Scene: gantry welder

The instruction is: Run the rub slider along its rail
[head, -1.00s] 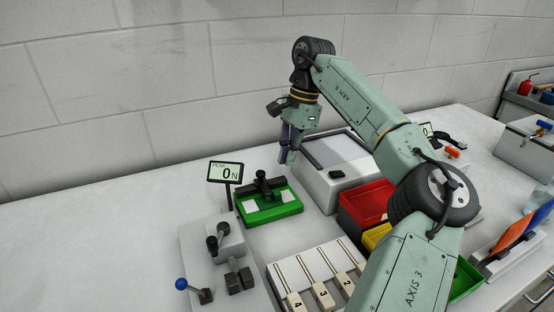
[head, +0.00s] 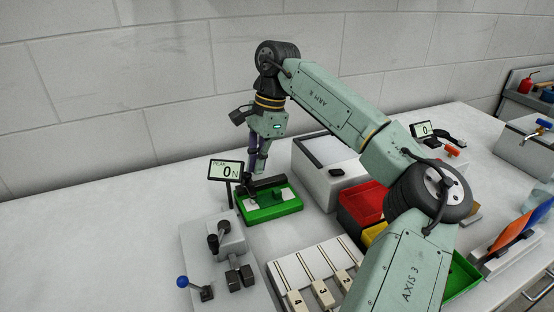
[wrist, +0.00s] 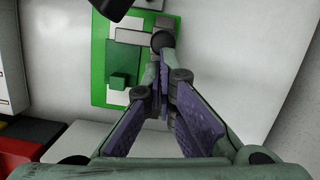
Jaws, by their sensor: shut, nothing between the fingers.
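A green fixture (head: 285,208) sits on the bench in the head view, with pale plates and a dark bar (head: 264,184) across it. I take it for the rub slider's base, but no label shows. In the wrist view the green base (wrist: 98,60) carries grey plates, a raised green block (wrist: 118,82) and a round dark knob (wrist: 162,40). My gripper (head: 257,170) is shut and empty, pointing down over the fixture's back left part. In the wrist view its fingertips (wrist: 160,62) are just beside the knob; I cannot tell whether they touch.
A "PEAK 0 N" display (head: 225,170) stands close left of my gripper. A grey block with levers (head: 225,240) is in front, with numbered sliders (head: 310,275) to its right. A white box (head: 325,170) and red bin (head: 362,205) stand right. The bench's left is clear.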

